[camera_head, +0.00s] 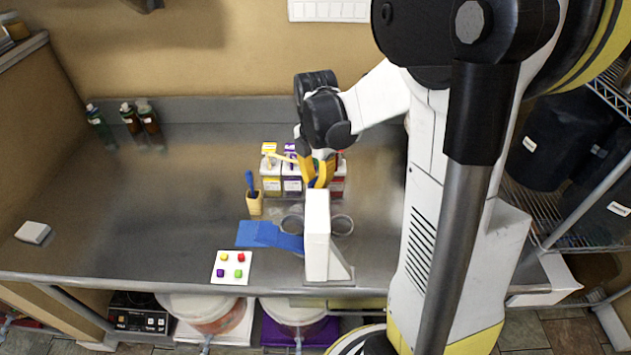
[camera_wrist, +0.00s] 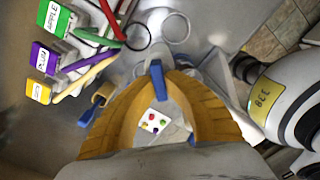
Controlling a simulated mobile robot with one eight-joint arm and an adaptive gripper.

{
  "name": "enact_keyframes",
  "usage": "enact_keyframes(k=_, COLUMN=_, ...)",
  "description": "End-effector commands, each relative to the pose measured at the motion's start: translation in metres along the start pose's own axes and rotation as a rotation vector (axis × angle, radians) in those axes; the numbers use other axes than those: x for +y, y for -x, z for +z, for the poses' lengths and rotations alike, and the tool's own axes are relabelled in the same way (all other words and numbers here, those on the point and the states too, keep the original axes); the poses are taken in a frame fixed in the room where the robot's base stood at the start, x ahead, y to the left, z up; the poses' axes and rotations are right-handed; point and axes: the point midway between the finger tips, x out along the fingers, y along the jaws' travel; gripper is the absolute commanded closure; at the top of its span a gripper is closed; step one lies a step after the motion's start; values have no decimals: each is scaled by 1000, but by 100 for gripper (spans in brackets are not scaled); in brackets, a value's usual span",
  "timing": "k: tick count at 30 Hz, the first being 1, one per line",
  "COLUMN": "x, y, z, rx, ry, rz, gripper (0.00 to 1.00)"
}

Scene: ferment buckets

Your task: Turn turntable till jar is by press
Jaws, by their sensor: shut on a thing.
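My gripper (camera_head: 319,174) points down over the right part of the steel counter, behind a white upright stand (camera_head: 317,240). In the wrist view its yellow fingers (camera_wrist: 156,68) close around a narrow blue piece (camera_wrist: 157,82); what that piece belongs to is hidden. Two round clear rims, which look like jars or cups, stand at the left (camera_head: 291,223) and right (camera_head: 342,225) of the white stand. The rims also show in the wrist view, at left (camera_wrist: 137,37) and right (camera_wrist: 176,27). I cannot make out the turntable, nor tell which thing is the press.
A wooden holder (camera_head: 254,204) with a blue handle, a blue flap (camera_head: 270,236) and a button card (camera_head: 231,267) lie left of the stand. Bottles (camera_head: 139,122) stand back left. The left counter is mostly clear.

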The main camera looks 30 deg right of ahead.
Motion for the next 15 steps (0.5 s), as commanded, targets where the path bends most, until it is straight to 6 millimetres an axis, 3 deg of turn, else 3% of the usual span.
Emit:
enact_keyframes(k=8, x=0, y=0, z=0, rx=1, ry=0, rz=-1, gripper=100)
enact_keyframes(k=9, x=0, y=0, z=0, rx=1, ry=0, rz=-1, gripper=85)
enact_keyframes(k=11, x=0, y=0, z=0, rx=1, ry=0, rz=-1, gripper=67)
enact_keyframes(k=15, x=0, y=0, z=0, rx=0, ry=0, rz=-1, gripper=65)
